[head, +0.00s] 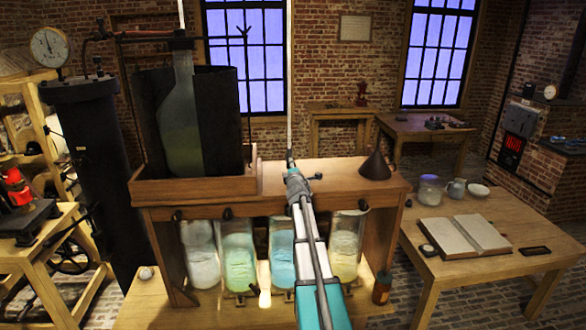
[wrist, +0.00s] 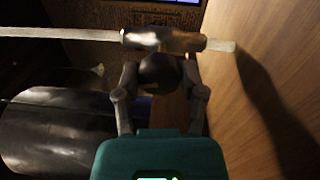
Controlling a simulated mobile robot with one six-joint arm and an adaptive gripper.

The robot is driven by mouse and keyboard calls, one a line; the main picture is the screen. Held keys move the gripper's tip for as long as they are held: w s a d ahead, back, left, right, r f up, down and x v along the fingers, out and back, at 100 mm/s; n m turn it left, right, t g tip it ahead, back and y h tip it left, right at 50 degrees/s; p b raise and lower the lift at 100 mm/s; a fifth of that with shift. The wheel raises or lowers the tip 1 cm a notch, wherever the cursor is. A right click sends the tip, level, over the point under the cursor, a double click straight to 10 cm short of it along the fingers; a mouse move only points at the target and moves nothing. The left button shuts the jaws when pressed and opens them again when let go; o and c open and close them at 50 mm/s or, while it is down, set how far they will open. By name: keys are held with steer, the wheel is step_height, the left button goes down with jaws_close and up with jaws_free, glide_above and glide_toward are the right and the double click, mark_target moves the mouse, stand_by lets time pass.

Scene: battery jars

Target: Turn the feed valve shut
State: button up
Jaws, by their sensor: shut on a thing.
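The feed valve (wrist: 165,40) is a dark metal fitting on a pale upright tube (head: 290,70), low over the wooden bench top. In the wrist view the tube lies across the picture, with a short pale end beyond the fitting. A dark round knob (wrist: 160,74) sits against the fitting. My gripper (wrist: 160,65) has its two fingers closed on either side of this knob. In the head view my gripper (head: 291,168) is at the foot of the tube, and the arm hides most of the valve.
A flask (head: 182,115) stands in a dark open housing left of my gripper, and a dark funnel (head: 375,166) stands to the right. Several glass jars (head: 239,255) with coloured liquid stand below. A table with an open book (head: 465,235) is at the right.

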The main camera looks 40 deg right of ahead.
steer(key=shift+m, duration=1.5)
steer(key=shift+m+h, duration=0.3)
steer(key=o, duration=1.1)
steer(key=shift+s, duration=0.1)
steer(key=shift+o, duration=0.2)
